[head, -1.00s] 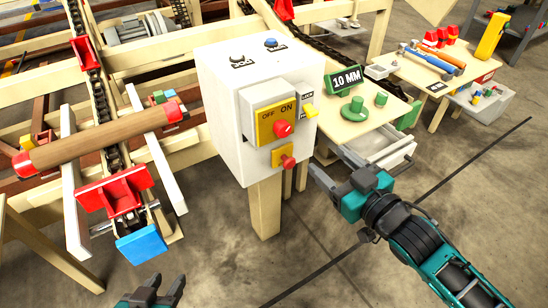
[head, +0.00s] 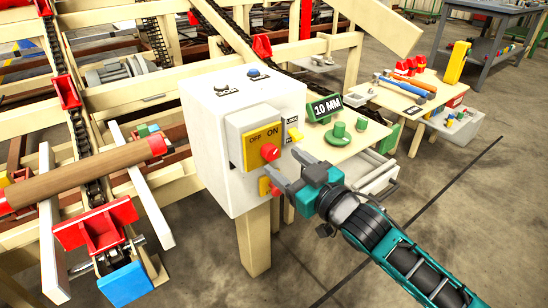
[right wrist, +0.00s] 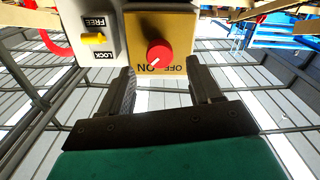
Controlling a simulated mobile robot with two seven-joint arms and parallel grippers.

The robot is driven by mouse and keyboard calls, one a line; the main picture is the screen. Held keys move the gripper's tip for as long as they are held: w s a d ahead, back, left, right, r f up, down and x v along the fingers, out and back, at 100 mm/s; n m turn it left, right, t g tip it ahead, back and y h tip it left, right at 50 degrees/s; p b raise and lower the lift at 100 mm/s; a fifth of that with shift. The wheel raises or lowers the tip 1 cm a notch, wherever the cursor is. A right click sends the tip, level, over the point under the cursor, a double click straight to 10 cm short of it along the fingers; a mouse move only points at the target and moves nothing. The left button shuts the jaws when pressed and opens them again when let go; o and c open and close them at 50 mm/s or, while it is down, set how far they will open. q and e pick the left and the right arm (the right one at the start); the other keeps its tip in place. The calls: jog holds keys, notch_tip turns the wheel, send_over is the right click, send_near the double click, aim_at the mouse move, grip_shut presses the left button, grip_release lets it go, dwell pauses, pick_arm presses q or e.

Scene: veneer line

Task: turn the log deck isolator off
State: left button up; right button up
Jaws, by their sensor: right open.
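The isolator is a yellow plate (head: 262,136) marked OFF and ON with a red knob (head: 270,152), on the front of a white control box (head: 215,150). In the right wrist view, which is upside down, the red knob (right wrist: 158,53) has a pale mark that appears to point towards ON. My right gripper (head: 283,164) is open just in front of the box, slightly below and right of the knob. In the wrist view its fingers (right wrist: 160,76) straddle the knob's line, with no contact visible. My left gripper is out of view.
A yellow LOCK/FREE lever (right wrist: 93,39) sits beside the plate. A lower yellow plate with a red knob (head: 275,189) is partly behind my gripper. Black and blue buttons top the box. A 10 MM sign (head: 326,107) and green parts stand on a table to the right.

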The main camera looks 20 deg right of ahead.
aim_at(273, 154)
jog(key=shift+b+x, duration=0.45)
jog(key=shift+x, duration=2)
jog(key=c, duration=1)
